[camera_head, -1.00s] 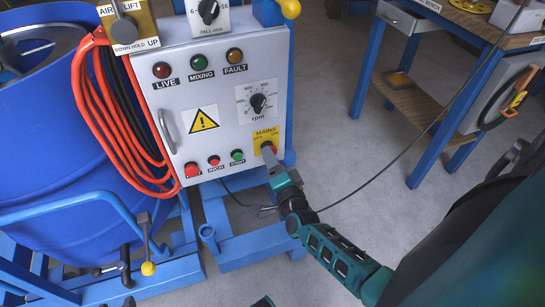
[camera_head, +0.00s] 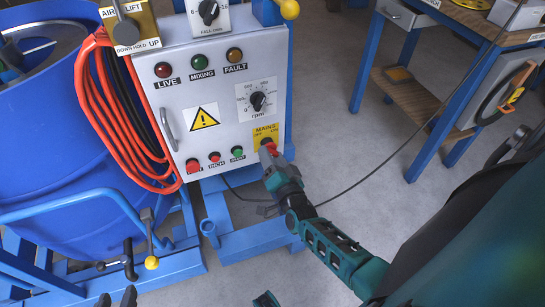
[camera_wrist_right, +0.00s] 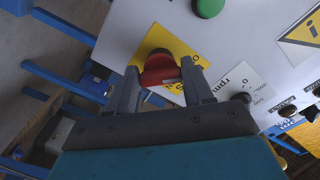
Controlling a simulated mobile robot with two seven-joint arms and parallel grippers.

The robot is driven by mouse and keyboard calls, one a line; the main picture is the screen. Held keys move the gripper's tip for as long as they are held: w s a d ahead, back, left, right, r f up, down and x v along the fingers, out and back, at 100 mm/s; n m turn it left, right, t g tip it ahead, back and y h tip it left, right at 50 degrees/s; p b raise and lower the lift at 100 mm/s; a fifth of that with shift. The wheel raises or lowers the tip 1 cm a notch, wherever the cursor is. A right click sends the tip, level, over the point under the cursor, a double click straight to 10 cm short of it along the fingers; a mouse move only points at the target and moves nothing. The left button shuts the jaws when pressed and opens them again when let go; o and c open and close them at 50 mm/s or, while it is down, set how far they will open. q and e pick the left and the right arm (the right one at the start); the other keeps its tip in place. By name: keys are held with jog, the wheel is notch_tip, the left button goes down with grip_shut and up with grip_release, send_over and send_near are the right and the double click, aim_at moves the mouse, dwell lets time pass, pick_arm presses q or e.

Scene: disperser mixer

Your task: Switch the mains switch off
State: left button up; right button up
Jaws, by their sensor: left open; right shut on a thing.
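The mains switch is a red handle (camera_head: 271,148) on a yellow plate (camera_head: 265,130) at the lower right of the grey control panel. My right gripper (camera_head: 273,153) is at the switch with its fingers on the handle. In the right wrist view the red handle (camera_wrist_right: 160,70) sits between the two fingers of my right gripper (camera_wrist_right: 162,80), which is shut on it. The fingers partly hide the plate's lettering, so I cannot read the switch position. My left gripper (camera_head: 117,298) is open and empty at the bottom left edge, far from the panel.
The panel (camera_head: 215,120) also carries red and green push buttons (camera_head: 215,157), an rpm knob (camera_head: 257,101) and lamps. An orange hose (camera_head: 105,120) hangs at its left beside a blue drum (camera_head: 40,130). A blue workbench (camera_head: 420,95) stands at right. Floor between is clear, except a thin cable.

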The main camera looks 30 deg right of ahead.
pick_arm(q)
jog(key=shift+a, duration=0.15)
pick_arm(e)
jog(key=o, duration=1)
jog(key=shift+o, duration=0.2)
pick_arm(q)
notch_tip(320, 180, up, 2)
jog(key=shift+r+p, duration=0.1)
jog(key=shift+p, duration=1)
pick_arm(e)
jog(key=v, duration=1.3)
jog(key=shift+d, duration=0.1)
pick_arm(q)
notch_tip(320, 180, up, 6)
jog(key=s+a+y+p, duration=0.1)
jog(key=a+p, duration=0.1)
jog(key=p, duration=0.8)
jog(key=shift+s+a, duration=0.25)
jog(key=shift+a, duration=0.15)
pick_arm(e)
jog(key=s+a+r+n+g+y, duration=0.4)
jog(key=a+r+n+g+y, duration=0.2)
jog(key=a+r+n, duration=0.3)
notch_tip(320, 180, up, 3)
jog(key=n, duration=0.5)
jog(key=shift+g, duration=0.3)
